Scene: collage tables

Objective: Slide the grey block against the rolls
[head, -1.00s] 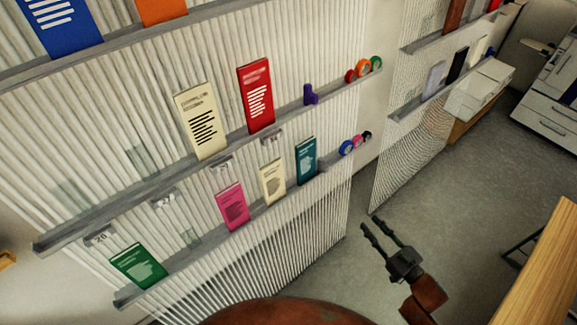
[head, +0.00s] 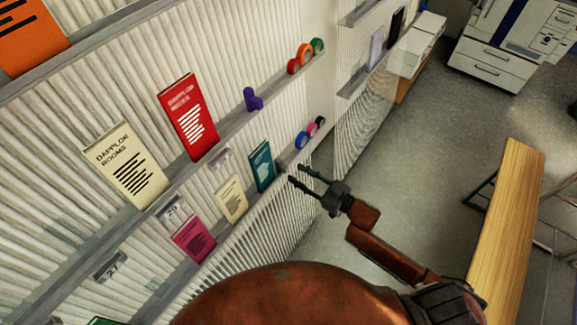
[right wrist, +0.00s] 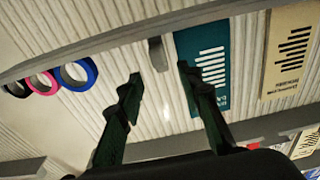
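The grey block (right wrist: 157,54) sits on the shelf beside the teal booklet (right wrist: 203,70) in the right wrist view; in the head view it is too small to make out clearly. The rolls, blue (head: 301,140), pink (head: 311,130) and black (head: 319,122), stand on the lower shelf, apart from the block; the blue roll shows in the wrist view (right wrist: 77,74). My right gripper (head: 298,174) is open and empty in front of that shelf. In the wrist view its fingertips (right wrist: 160,72) point toward the block, which shows between them. My left gripper is not in view.
The lower shelf also holds the teal (head: 262,165), cream (head: 231,199) and pink (head: 194,238) booklets. The upper shelf (head: 228,129) carries a purple piece (head: 253,99) and red, orange and green rolls (head: 305,55). A wooden table (head: 509,220) stands at right. Shelf between block and rolls looks clear.

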